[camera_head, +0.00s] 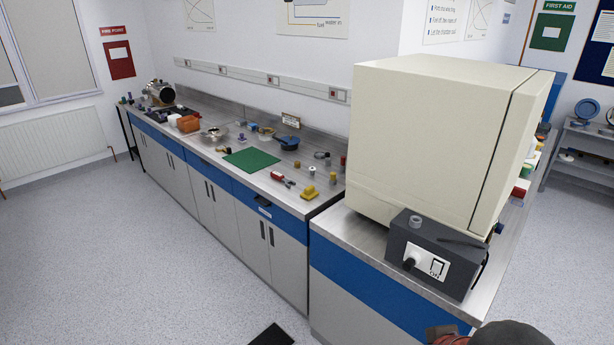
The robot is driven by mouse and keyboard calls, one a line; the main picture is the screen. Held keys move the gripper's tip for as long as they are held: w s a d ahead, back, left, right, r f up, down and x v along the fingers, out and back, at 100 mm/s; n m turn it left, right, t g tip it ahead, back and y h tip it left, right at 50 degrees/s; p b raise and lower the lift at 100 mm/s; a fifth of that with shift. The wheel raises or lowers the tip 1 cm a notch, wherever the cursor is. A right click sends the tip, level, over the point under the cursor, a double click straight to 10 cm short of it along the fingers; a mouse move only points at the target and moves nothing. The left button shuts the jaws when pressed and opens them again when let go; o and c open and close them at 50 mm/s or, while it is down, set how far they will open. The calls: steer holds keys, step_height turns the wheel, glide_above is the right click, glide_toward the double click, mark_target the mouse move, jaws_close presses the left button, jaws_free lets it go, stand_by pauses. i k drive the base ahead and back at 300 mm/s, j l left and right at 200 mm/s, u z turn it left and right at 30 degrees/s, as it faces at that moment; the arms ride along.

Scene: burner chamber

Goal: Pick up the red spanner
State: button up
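A small red tool (281,178) lies on the steel bench top, just right of the green mat and near the front edge. It has a red part and a paler end. It is too small to tell for sure that it is the red spanner. My gripper is not visible. A dark rounded part at the bottom right edge looks like part of my own arm.
The long bench (224,137) carries a green mat (251,159), a yellow block (309,192), an orange box (188,123) and several small parts. A large cream cabinet (430,145) and a grey control box (434,254) stand on the nearer bench. The floor in front is mostly clear.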

mark_target(278, 177)
steer(key=i+j+z, duration=0.35)
steer(key=i+j, duration=0.2)
steer(key=i+j+z, duration=0.35)
steer(key=i+j, duration=0.55)
steer(key=j, duration=0.15)
steer(key=i+j, duration=0.6)
steer(key=j, duration=0.25)
steer(key=i+j+z, duration=0.1)
steer(key=i+j, duration=0.2)
steer(key=j, duration=0.15)
steer(key=i+j, duration=0.3)
steer(key=j, duration=0.15)
